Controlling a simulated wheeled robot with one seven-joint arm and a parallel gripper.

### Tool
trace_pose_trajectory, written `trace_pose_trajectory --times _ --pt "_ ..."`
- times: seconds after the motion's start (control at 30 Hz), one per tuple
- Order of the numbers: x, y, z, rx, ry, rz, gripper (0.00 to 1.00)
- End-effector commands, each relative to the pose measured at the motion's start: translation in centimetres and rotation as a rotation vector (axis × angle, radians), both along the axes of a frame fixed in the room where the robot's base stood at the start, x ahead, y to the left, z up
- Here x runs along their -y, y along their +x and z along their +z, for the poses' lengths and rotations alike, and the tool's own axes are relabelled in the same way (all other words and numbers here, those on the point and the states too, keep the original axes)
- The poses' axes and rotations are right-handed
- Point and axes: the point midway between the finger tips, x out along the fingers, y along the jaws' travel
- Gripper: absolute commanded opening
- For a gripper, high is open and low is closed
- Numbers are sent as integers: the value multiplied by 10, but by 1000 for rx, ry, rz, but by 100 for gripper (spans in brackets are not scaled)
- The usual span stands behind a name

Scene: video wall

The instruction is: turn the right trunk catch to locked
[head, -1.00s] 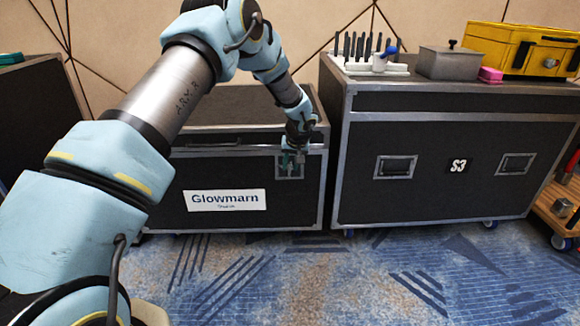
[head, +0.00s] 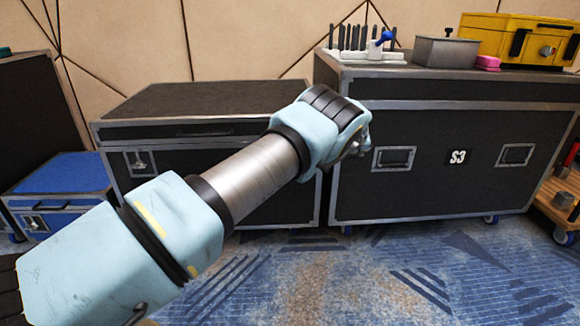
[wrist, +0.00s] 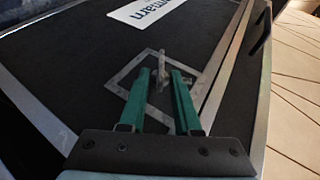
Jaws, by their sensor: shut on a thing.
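The trunk (head: 255,215) is a black case with grey metal edges, standing at the left of the head view; its front fills the wrist view (wrist: 85,55). In the wrist view the right trunk catch (wrist: 160,76) is a small metal piece in a tilted square metal frame. The green fingers of my gripper (wrist: 160,84) are on either side of it, shut on it. In the head view my arm hides the right catch and my gripper. The left trunk catch (head: 140,162) shows in the head view.
A larger case marked S3 (head: 430,190) stands close on the right, bearing a tool rack (head: 370,55), a grey box (head: 446,52) and a yellow case (head: 510,38). A blue case (head: 62,175) stands at the left. The patterned carpet (head: 400,270) in front is clear.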

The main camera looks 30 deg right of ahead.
Motion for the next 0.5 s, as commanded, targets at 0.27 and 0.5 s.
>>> trace_pose_trajectory --times 0.27,0.5 --pt "3 -1 -16 107 226 -2 0" --pt "3 -1 -17 173 371 0 0"
